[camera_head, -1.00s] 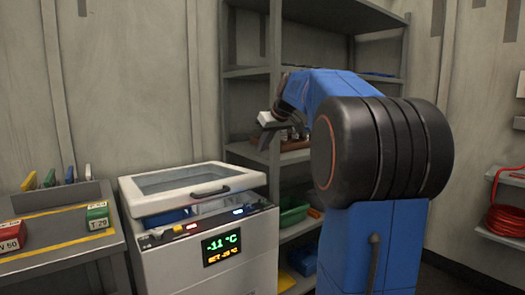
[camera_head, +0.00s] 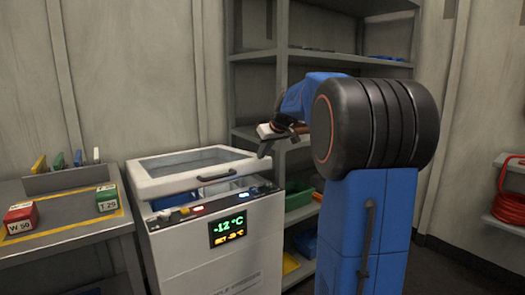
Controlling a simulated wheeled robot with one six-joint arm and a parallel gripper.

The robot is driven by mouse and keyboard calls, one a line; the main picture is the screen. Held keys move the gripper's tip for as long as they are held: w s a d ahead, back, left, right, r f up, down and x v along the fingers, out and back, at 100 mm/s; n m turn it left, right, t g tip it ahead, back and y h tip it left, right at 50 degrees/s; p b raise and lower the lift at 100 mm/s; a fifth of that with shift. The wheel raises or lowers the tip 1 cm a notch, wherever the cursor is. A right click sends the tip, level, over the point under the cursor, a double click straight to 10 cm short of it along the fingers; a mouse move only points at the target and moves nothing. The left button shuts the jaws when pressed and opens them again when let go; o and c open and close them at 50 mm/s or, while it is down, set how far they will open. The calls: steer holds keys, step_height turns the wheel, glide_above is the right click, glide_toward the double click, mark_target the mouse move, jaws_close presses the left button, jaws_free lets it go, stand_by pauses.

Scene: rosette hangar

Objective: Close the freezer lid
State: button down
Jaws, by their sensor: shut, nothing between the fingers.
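The freezer (camera_head: 225,246) is a white chest with a green and amber display on its front. Its lid (camera_head: 150,187) is white-framed with a dark glass pane and a black handle (camera_head: 216,175). The lid stands slightly raised at the front, with a gap above the body where some contents show.
A grey bench (camera_head: 60,232) with a red block (camera_head: 20,219) and a green block (camera_head: 107,198) stands left of the freezer. Grey shelves (camera_head: 325,57) holding a green bin (camera_head: 298,195) stand behind and right. A red hose (camera_head: 510,206) lies on a shelf at far right.

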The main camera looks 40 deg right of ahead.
mark_target(260, 166)
steer(key=f, duration=0.6)
steer(key=shift+s+f, duration=0.35)
steer(key=shift+s, duration=0.05)
steer(key=shift+s+f, duration=0.15)
steer(key=shift+f, duration=0.45)
step_height(260, 166, up, 4)
steer(key=shift+a+r, duration=0.1)
steer(key=shift+r, duration=0.15)
steer(key=v, duration=1)
steer(key=shift+s, duration=0.4)
